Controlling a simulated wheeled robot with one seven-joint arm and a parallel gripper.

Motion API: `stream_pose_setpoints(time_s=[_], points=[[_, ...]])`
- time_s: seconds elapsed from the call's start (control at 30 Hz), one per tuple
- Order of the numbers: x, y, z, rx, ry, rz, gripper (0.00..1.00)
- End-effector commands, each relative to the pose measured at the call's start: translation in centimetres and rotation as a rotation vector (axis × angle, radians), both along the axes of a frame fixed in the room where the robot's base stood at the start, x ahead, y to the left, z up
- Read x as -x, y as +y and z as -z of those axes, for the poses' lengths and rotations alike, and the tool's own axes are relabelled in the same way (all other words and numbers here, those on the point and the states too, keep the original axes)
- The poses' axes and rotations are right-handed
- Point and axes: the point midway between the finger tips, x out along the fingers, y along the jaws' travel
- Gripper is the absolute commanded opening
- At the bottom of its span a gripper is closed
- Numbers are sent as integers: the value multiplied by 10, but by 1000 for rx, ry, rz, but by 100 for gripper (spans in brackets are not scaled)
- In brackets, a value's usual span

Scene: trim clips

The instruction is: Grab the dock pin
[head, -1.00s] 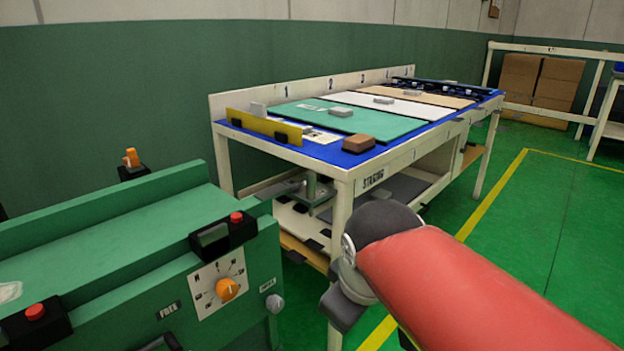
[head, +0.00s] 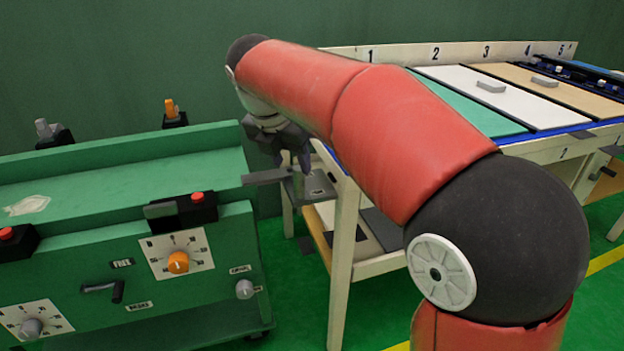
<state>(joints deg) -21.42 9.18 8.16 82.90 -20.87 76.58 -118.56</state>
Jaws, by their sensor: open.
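My gripper (head: 296,168) points down over a small grey dock plate (head: 320,191) between the green machine and the workbench. Its jaws are open, and the fingertips are close above or around the spot where a short upright post, which looks like the dock pin, stood in the earlier view. The fingers and wrist now cover most of that post, so I cannot tell whether the fingers are around it or touching it.
The green machine (head: 120,185) with knobs and red buttons stands close on the left. A flat grey bar (head: 266,177) juts from its right end. The workbench (head: 345,235) with coloured panels stands at the right. My red arm crosses between them.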

Motion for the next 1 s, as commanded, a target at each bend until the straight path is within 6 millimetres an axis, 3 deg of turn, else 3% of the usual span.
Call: stream_pose_setpoints(time_s=[0.53,0.87,1.0], points=[[-26,-18,61,3,3,-6,47],[-29,-20,69,2,1,-5,47],[-29,-20,68,2,1,-5,31]])
